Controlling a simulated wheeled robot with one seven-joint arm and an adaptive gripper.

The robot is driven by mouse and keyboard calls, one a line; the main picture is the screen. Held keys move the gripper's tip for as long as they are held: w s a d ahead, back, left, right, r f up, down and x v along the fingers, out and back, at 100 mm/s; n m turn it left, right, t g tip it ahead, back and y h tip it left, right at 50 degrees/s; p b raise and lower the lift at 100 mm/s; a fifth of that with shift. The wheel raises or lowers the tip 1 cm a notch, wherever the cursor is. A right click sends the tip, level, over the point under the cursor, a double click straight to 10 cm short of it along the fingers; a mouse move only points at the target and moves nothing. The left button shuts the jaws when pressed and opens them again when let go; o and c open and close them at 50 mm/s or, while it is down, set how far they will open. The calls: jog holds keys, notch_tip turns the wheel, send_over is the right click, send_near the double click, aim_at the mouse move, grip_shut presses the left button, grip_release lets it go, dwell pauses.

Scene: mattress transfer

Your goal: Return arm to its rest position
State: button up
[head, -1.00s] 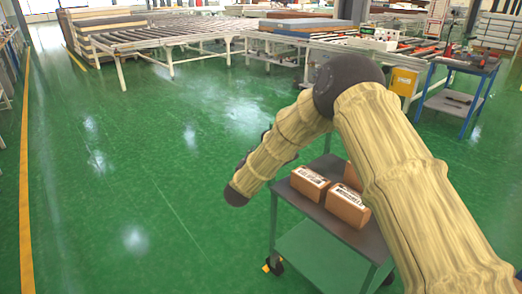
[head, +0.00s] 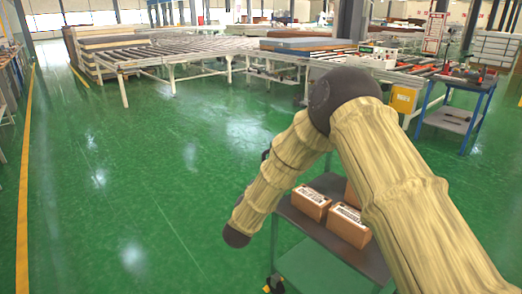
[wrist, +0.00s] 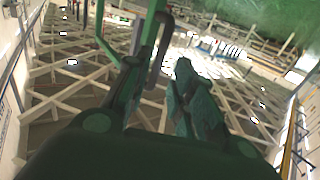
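My arm, in a tan ribbed cover with dark joints, reaches in from the lower right of the head view. It bends at a dark joint near the middle and slopes down left to a dark end. My gripper does not show in the head view. In the wrist view my gripper (wrist: 158,72) has its dark green fingers spread, with the ceiling visible in the gap and nothing held. Behind the arm stands a grey-topped cart (head: 345,246) with small brown boxes (head: 311,202) on it, partly hidden by the arm.
A roller conveyor (head: 170,52) and stacked panels (head: 102,45) stand at the back. A blue-framed cart (head: 455,112) is at the right. The green floor (head: 110,190) is open at left and centre. The wrist view shows mostly roof trusses and a green post (wrist: 150,30).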

jog(key=s+d+f+n+g+y+p, duration=0.15)
jog(key=s+d+f+g, duration=0.25)
jog(key=s+d+f, duration=0.5)
jog(key=s+d+f+n+g+y+p, duration=0.1)
jog(key=s+d+f+g+y+p, duration=0.3)
jog(key=s+f, duration=0.8)
jog(key=s+d+f+g+p, duration=0.1)
jog(key=s+d+g, duration=0.2)
jog(key=s, duration=0.9)
jog(key=s+d+f+g+h+p, duration=0.1)
jog(key=s+d+g, duration=0.2)
jog(key=s, duration=0.9)
jog(key=s+d+f+g+p, duration=0.1)
jog(key=s+d+g, duration=0.2)
jog(key=s+d, duration=0.4)
jog(key=s, duration=0.5)
jog(key=shift+s+d+m+h, duration=0.25)
jog(key=shift+d+m+h, duration=0.1)
